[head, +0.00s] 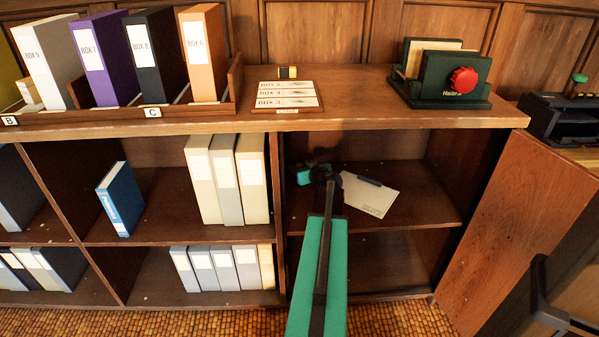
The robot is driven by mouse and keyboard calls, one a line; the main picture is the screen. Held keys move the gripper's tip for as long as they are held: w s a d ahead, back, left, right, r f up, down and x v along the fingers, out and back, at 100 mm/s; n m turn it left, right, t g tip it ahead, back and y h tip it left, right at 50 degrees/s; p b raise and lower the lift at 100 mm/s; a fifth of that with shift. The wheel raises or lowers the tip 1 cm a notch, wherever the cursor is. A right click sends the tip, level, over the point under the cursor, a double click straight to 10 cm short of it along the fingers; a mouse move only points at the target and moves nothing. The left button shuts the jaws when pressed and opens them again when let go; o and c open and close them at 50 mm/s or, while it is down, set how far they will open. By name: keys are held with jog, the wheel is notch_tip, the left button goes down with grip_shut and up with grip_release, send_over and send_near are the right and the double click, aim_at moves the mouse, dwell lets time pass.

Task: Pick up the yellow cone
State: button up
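I see no yellow cone in the head view. A small yellow and black object (287,72) lies on top of the cabinet behind the label cards; its shape is too small to tell surely, and it looks more like a short cylinder. My green arm reaches up from the bottom middle into the open right compartment of the cabinet. My gripper (316,168) is at its far end, inside the upper right compartment, small and dark. Its fingers are not clear, so I cannot tell whether it is open or holds anything.
A white envelope (369,198) with a dark pen-like item (369,181) lies right of my gripper on the shelf (420,206). An open wooden door (515,235) bounds the right.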

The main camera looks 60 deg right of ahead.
jog(key=c, duration=0.9)
jog(key=shift+r, duration=0.1)
